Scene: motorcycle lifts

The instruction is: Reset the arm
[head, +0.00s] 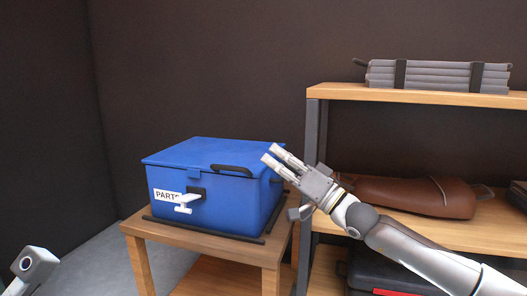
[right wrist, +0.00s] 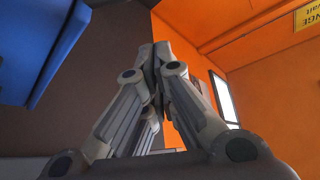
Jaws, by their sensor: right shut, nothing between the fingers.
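My right gripper (head: 270,153) reaches in from the right in the head view, its fingers in front of or near the right end of the blue box (head: 225,205). I cannot tell whether they touch it. In the right wrist view the right fingertips (right wrist: 154,52) meet, with nothing between them. A blue edge, likely the box, shows at that view's upper left. A small grey part of my left arm (head: 36,264) shows at the lower left of the head view; its gripper is out of frame.
The blue box, labelled PARTS, stands with its lid down on a small wooden table (head: 150,236). A wooden shelf unit (head: 330,92) stands to the right. It holds a grey folded bundle (head: 438,78) and a brown leather bag (head: 415,196). A dark case (head: 375,272) sits low.

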